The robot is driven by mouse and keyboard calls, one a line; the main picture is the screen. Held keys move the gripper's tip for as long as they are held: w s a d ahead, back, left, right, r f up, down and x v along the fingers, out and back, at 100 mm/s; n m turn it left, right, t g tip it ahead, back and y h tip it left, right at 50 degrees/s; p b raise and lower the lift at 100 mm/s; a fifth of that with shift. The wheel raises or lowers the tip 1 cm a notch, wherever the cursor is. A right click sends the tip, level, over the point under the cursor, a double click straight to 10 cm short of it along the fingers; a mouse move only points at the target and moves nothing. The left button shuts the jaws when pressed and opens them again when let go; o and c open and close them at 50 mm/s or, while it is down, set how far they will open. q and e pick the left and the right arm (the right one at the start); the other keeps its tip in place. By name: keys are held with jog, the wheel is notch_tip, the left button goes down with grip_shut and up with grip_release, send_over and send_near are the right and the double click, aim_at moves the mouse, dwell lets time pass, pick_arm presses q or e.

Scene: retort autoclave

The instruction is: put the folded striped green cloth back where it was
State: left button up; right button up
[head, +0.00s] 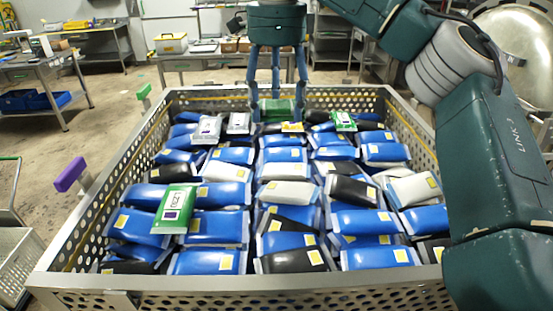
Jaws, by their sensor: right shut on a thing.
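My right gripper (277,112) hangs fingers down at the far end of the perforated metal basket (210,98), its arm coming in from the right. It is shut on a small green thing between its fingertips, which looks like the folded green cloth (279,105). Its stripes are too small to make out. The cloth is close above or at the far pouches near the basket's far wall; I cannot tell whether it touches them. The fingers hide part of it. My left gripper is not in view.
The basket is full of blue, black and white pouches (284,155). Green-and-white packs lie on them at left (174,210) and far right (343,121). Purple (70,174) and green (143,91) handles stick out on the left. A bench with a yellow case (171,43) stands behind.

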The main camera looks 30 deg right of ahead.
send_over(276, 166)
notch_tip(276, 166, down, 5)
notch_tip(276, 166, down, 3)
jog(key=shift+f, duration=0.1)
notch_tip(276, 166, down, 4)
jog(key=shift+s+p, duration=0.1)
jog(key=shift+p, duration=0.35)
jog(key=shift+f, duration=0.2)
jog(key=o, duration=1)
jog(key=shift+r, duration=0.35)
notch_tip(276, 166, up, 5)
jog(key=shift+f+b, duration=0.1)
jog(key=shift+b, duration=0.65)
notch_tip(276, 166, up, 7)
jog(key=shift+f+p, duration=0.15)
jog(key=shift+p, duration=0.4)
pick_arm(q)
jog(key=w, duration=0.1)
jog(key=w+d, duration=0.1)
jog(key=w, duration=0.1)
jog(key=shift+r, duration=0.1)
